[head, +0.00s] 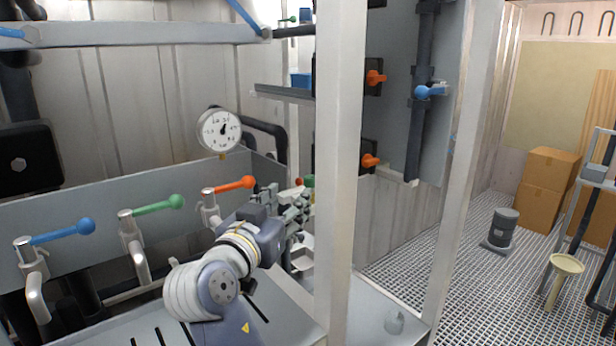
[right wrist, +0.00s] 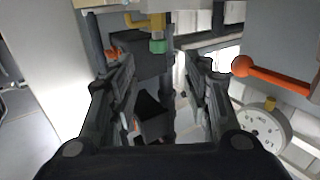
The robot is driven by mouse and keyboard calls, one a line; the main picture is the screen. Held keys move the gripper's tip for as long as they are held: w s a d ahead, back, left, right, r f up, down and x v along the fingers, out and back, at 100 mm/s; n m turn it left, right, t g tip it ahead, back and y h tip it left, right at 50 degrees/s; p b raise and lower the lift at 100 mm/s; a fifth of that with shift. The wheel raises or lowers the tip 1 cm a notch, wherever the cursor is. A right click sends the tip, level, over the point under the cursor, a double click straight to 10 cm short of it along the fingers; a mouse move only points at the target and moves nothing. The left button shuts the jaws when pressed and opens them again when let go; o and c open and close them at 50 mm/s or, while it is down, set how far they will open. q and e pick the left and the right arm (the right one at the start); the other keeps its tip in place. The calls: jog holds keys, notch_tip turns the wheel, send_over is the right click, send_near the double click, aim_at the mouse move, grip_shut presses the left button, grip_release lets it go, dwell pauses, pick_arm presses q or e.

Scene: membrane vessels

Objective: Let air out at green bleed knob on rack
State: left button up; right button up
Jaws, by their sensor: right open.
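A small green knob (head: 308,181) shows in the head view just beyond my right gripper, partly hidden by the gripper and the white post. In the right wrist view the green knob (right wrist: 158,46) sits under a yellow-brass fitting, ahead of the fingertips and roughly between them. My right gripper (head: 297,207) is open and empty; its spread fingers also show in the right wrist view (right wrist: 160,66). The knob looks apart from both fingers, though the exact gap cannot be told. My left gripper is not in view.
An orange lever (head: 234,186) and a pressure gauge (head: 221,130) are close to my right arm. Green (head: 158,205) and blue (head: 60,232) levers stand to the left. A white post (head: 338,150) rises right of the gripper.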

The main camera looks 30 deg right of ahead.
aim_at(308, 181)
jog(key=p+x, duration=0.5)
jog(key=x, duration=0.4)
jog(key=shift+d+r, duration=0.15)
jog(key=shift+d, duration=0.1)
jog(key=shift+w+d, duration=0.15)
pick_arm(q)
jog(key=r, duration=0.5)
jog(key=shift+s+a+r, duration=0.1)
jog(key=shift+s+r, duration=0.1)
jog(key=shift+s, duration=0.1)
pick_arm(e)
jog(key=shift+c, duration=0.6)
jog(key=c, duration=0.9)
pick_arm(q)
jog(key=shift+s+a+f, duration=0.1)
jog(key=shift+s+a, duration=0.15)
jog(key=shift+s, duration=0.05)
pick_arm(e)
grip_shut()
